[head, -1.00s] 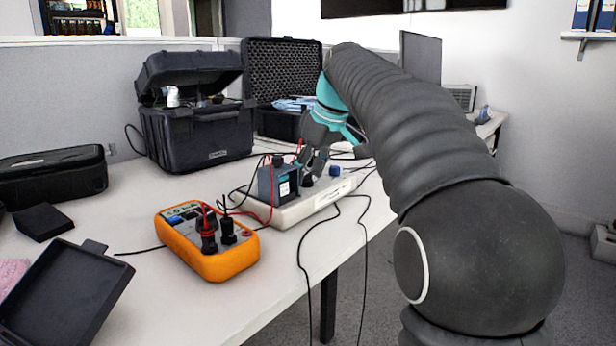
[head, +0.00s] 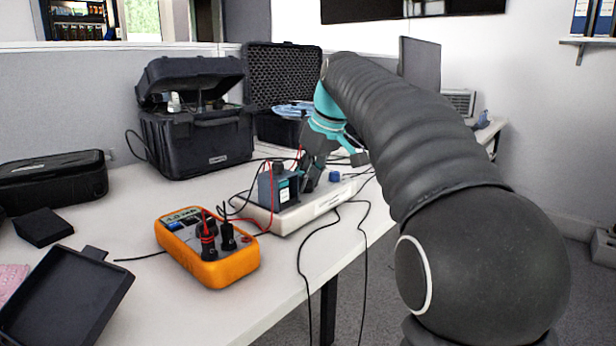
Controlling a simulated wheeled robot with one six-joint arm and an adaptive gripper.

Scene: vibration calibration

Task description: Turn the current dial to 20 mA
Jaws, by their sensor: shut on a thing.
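A white instrument base (head: 290,217) lies on the table and carries a dark blue-grey box (head: 279,187) with red and black leads. The black current dial is on this base, right of the box, and is mostly hidden by my fingers. My gripper (head: 311,181), dark with a teal band, points down at it and is shut on it. A small blue knob (head: 335,176) sits just right of the fingers. The dial's scale and reading are too small to tell.
An orange multimeter (head: 215,262) with plugged leads stands in front on the table (head: 150,300). An open black case (head: 200,145) stands behind to the left. A black tray (head: 62,300) lies at the near left. Loose cables hang over the table's right edge.

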